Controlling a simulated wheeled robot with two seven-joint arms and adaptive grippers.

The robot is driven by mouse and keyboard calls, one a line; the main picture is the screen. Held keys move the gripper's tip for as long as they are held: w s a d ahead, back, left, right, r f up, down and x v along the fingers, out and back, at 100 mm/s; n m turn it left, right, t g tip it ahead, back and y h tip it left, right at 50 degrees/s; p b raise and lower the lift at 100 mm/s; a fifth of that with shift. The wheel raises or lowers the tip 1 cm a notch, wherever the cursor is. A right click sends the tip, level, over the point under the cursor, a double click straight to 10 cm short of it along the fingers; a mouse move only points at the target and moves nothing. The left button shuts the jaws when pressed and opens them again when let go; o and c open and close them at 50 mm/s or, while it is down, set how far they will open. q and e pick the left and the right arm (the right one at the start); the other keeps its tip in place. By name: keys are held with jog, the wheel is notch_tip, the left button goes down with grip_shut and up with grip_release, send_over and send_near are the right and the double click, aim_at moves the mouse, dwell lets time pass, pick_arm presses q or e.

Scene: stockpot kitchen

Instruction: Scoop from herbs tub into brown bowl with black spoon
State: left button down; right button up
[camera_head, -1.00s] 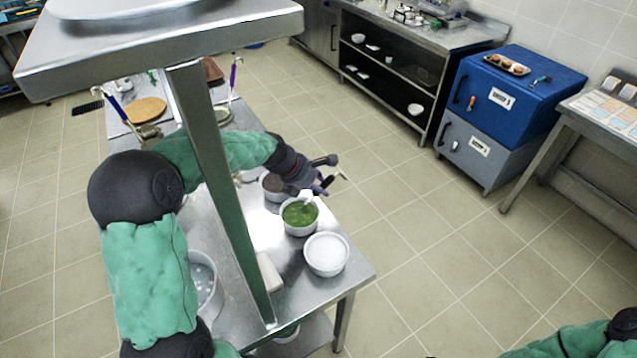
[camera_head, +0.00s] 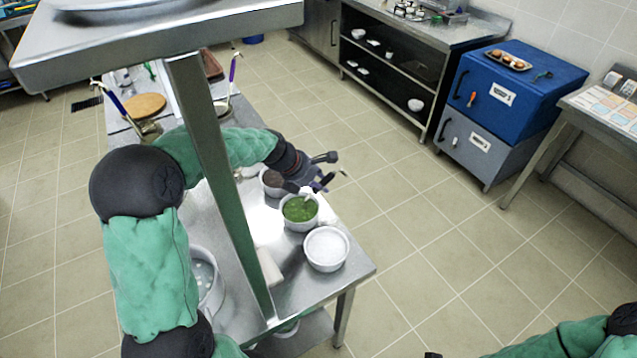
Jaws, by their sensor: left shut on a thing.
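The herbs tub (camera_head: 313,223) is a white round tub with green contents, standing on the steel table. My left gripper (camera_head: 318,186) is just above its far rim, shut on the black spoon (camera_head: 340,174). The spoon's dark handle shows to the right of the fingers. Its bowl end is hidden or too small to tell, so I cannot tell whether it touches the herbs. I cannot make out a brown bowl for sure.
A white tub with white contents (camera_head: 326,266) stands in front of the herbs tub, near the table's right edge. Another tub (camera_head: 270,190) is behind, partly hidden by my gripper. A steel post (camera_head: 222,190) and overhead shelf (camera_head: 150,45) stand left of the tubs.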

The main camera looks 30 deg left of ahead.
pick_arm(q)
jog(key=shift+s+a, duration=0.3)
jog(key=shift+s, duration=0.25)
dwell(0.5)
dwell(0.4)
